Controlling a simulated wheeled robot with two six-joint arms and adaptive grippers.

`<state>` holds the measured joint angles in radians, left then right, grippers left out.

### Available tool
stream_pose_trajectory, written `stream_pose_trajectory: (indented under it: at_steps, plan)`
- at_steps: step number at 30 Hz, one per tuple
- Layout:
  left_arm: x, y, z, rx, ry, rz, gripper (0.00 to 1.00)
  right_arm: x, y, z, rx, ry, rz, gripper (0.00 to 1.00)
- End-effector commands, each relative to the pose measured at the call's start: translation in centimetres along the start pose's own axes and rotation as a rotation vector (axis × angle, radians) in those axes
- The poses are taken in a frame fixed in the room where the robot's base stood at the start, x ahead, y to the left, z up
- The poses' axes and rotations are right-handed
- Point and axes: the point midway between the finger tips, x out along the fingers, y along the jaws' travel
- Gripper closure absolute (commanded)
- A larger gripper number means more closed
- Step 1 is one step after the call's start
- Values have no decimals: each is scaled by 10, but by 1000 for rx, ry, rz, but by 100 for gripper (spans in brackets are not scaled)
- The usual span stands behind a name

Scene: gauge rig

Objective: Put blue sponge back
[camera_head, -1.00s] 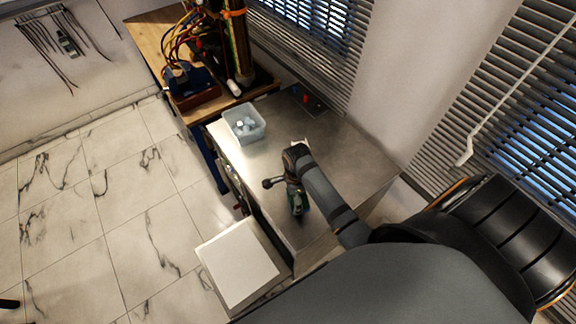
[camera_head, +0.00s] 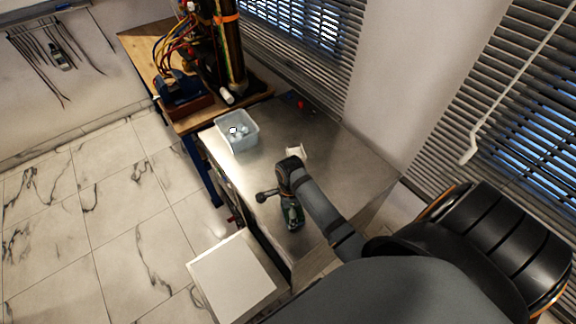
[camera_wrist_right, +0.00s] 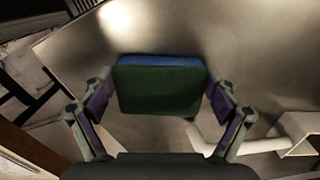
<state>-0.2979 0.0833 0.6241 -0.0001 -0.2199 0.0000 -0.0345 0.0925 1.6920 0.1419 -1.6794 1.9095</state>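The sponge (camera_wrist_right: 160,88) shows in the right wrist view as a dark green block with a blue layer along its upper edge. It sits between the two fingers of my right gripper (camera_wrist_right: 160,97), which appear closed against its sides. In the head view my right gripper (camera_head: 292,216) points down over the near part of the metal counter (camera_head: 325,155), with little of the sponge distinguishable. I cannot tell whether the sponge touches the counter. My left gripper is not in view.
A translucent bin (camera_head: 239,143) with small pale items stands at the counter's far left. A white object (camera_head: 297,151) lies just beyond my right wrist. A white box (camera_head: 232,278) stands below the counter's left side. A wooden table (camera_head: 145,50) with wired equipment is behind.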

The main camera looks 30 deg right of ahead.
Motion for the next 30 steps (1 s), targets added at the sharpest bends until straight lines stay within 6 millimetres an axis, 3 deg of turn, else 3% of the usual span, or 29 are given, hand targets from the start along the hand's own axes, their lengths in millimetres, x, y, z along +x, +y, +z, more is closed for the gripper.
stream_pose_trajectory:
  at_steps: [3, 14, 17, 27, 30]
  plan:
    - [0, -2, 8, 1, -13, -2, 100, 0, 0, 0, 0, 0, -1, 0]
    - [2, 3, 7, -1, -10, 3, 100, -3, -1, 0, 0, 0, -3, 0]
    - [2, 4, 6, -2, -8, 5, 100, -18, -2, 0, 0, 0, -5, 0]
    - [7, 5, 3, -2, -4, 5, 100, -98, -1, 0, -1, 1, -6, 0]
    - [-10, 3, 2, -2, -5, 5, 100, -119, 0, 0, 0, 1, -2, 0]
